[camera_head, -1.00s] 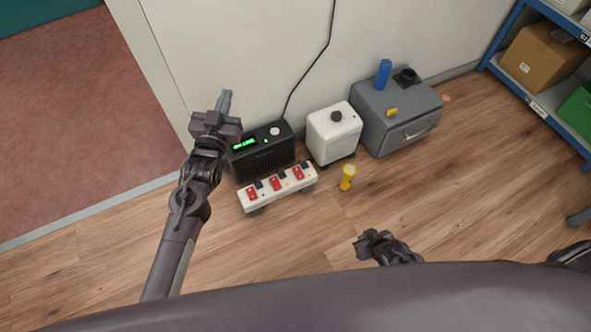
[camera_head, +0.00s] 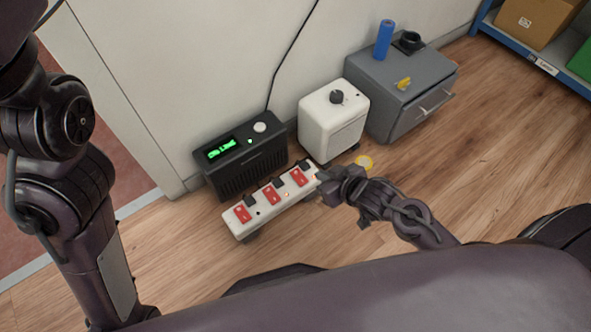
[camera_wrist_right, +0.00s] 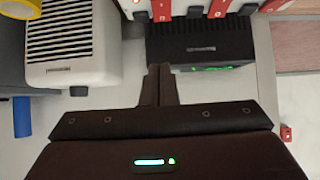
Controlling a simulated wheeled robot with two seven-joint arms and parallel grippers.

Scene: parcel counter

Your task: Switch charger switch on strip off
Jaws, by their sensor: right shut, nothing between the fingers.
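A white power strip (camera_head: 262,219) with three red rocker switches stands in front of a black box. The switches are the left one (camera_head: 242,214), the middle one (camera_head: 270,195) and the right one (camera_head: 298,177). I cannot read which is the charger's. Small orange lights show on the strip. My right gripper (camera_head: 322,178) is shut and empty by the strip's right end; whether it touches is unclear. In the right wrist view the shut fingers (camera_wrist_right: 160,70) point toward the black box, with the strip (camera_wrist_right: 190,7) at the top edge. My left gripper is out of view.
The black box (camera_head: 240,157) has a green lit display. A white box with a knob (camera_head: 333,120) and a grey cabinet (camera_head: 400,100) stand right of it. Open floor lies at the right.

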